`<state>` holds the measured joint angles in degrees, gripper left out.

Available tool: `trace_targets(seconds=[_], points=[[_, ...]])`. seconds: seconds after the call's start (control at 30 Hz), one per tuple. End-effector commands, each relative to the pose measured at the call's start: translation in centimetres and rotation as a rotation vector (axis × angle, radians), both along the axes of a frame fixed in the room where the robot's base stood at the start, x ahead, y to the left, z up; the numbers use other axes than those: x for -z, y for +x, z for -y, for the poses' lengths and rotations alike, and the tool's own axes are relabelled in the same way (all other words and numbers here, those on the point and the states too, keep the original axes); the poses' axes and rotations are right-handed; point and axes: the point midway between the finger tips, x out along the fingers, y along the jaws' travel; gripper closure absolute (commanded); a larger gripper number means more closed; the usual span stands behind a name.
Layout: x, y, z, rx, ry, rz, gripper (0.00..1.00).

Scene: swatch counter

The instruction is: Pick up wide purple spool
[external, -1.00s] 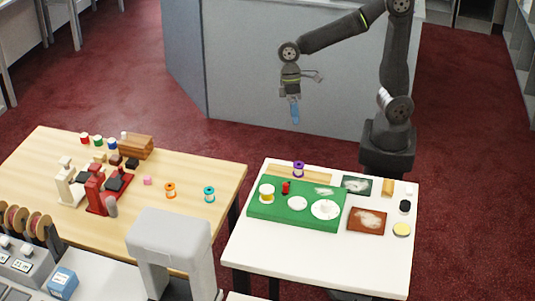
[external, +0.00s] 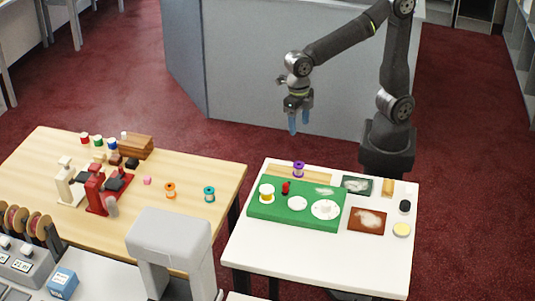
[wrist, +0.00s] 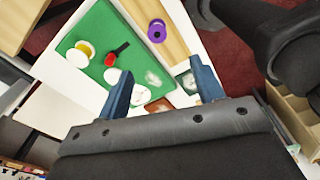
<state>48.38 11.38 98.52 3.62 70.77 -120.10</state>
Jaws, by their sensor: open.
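The wide purple spool (external: 298,169) stands at the back of the white table, on or beside a light wooden strip behind the green mat. In the wrist view the purple spool (wrist: 157,31) shows near the top, on the wooden strip. My gripper (external: 299,122) hangs above and behind the white table, well apart from the spool. Its blue fingers point down and are spread. In the wrist view the open fingers (wrist: 163,92) have nothing held between them.
The green mat (external: 258,212) holds a yellow-and-white spool (external: 266,193), a small red item (external: 286,187) and white discs. A wooden table (external: 225,180) with more spools stands to the left.

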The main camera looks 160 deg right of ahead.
Motion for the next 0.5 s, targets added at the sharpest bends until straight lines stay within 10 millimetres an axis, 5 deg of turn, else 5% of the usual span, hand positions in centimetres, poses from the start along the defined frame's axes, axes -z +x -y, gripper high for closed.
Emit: trace_targets(seconds=[0.2,0.5], points=[[-0.2,0.9,-0.4,-0.38,-0.045,-0.017,0.39],[1.5,1.1,-0.5,-0.503,-0.053,-0.027,0.39]])
